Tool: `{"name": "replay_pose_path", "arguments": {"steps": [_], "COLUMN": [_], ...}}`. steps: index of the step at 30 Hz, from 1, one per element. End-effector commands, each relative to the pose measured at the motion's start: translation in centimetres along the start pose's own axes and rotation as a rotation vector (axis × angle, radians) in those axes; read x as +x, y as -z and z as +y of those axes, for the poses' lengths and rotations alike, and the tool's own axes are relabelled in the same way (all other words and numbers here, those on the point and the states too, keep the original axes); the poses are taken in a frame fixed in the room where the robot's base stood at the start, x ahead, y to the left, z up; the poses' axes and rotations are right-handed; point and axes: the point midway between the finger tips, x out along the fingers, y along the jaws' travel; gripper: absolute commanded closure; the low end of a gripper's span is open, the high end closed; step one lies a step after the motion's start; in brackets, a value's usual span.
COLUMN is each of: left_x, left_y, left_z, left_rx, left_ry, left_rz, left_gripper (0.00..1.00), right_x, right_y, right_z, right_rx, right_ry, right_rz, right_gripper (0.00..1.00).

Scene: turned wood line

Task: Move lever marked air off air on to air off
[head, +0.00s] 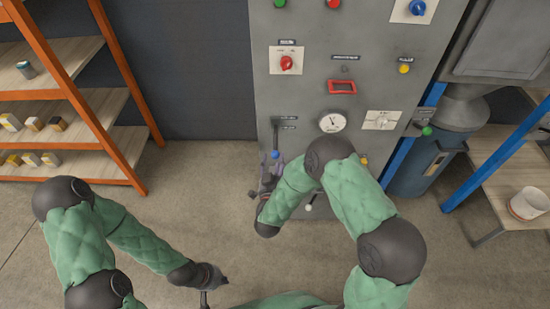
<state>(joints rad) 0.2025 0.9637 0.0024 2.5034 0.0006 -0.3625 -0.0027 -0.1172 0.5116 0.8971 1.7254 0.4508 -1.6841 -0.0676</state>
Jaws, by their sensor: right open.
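A grey control cabinet (240,12) is not where the lever's labels can be read; they are too small. A dark lever (275,135) with a blue knob (276,155) hangs downward on the left of the cabinet front, beside two small dark labels (289,118). My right gripper (268,178) is open, just below the blue knob at the cabinet's lower left. Whether it touches the knob I cannot tell. My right forearm hides part of the lower panel. My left gripper (210,290) is low at the bottom of the view, away from the cabinet; its fingers are unclear.
The panel also bears a red rotary switch (286,63), a round gauge (332,122), a red frame (342,87) and a white-knobbed lever (309,207). Orange shelving (125,70) stands left. A bench with a white bucket (529,204) stands right. The floor between is clear.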

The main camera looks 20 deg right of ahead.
Motion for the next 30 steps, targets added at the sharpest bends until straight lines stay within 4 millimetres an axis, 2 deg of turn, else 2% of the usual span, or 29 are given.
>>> {"name": "replay_pose_path", "arguments": {"steps": [3,7,18,19,24,25,30], "left_x": [0.7,1.0,1.0,1.0,1.0,1.0,1.0], "left_y": [0.0,0.0,0.0,0.0,0.0,0.0,0.0], "left_z": [-0.2,-0.3,-0.4,-0.4,-0.4,-0.4,-0.4], "left_rx": [0.0,0.0,0.0,0.0,0.0,0.0,0.0], "left_ry": [0.0,0.0,0.0,0.0,0.0,0.0,0.0], "left_rz": [0.0,0.0,0.0,0.0,0.0,0.0,0.0], "left_gripper": [1.0,1.0,1.0,1.0,1.0,1.0,1.0], "right_x": [1.6,2.8,3.3,3.3,3.3,3.3,3.3], "right_y": [-0.2,-0.1,0.0,0.0,0.0,0.0,0.0], "right_z": [0.1,0.1,0.0,0.0,0.0,0.0,0.0], "right_rx": [0.001,0.0,-0.001,-0.001,-0.001,-0.001,-0.001], "right_ry": [0.0,0.0,0.001,0.001,0.001,0.001,0.001], "right_rz": [0.0,-0.001,-0.001,-0.001,-0.001,-0.001,-0.001], "right_gripper": [0.44,0.44,0.44,0.47,0.95,1.0,1.0]}}
